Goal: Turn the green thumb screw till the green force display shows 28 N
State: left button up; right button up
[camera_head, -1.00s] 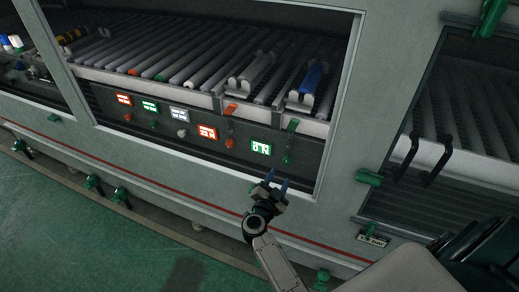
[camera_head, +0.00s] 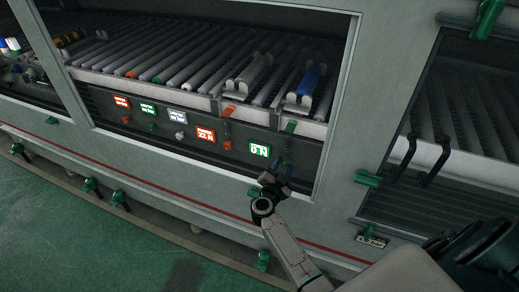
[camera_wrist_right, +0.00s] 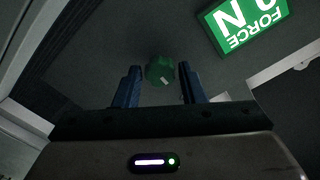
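The green force display (camera_head: 259,150) is lit on the dark panel below the rollers and reads 0 N. It also shows upside down in the right wrist view (camera_wrist_right: 246,22). My right gripper (camera_wrist_right: 159,84) is open, one finger on each side of the knob, with visible gaps; contact is not seen. In the head view the right gripper (camera_head: 280,168) is at the panel and partly covers the screw's area. My left gripper is not in view.
Other displays, including a red one (camera_head: 205,135), sit left along the panel with knobs below. A green lever (camera_head: 289,127) sticks out above the gripper. The window frame's lower edge lies under my arm. Black handles (camera_head: 404,157) are at the right.

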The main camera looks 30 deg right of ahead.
jog(key=c, duration=0.4)
jog(key=shift+f+m+b, duration=0.1)
jog(key=shift+m+b, duration=0.35)
jog(key=shift+m, duration=1.35)
jog(key=shift+m+b, duration=0.35)
jog(key=shift+m, duration=0.45)
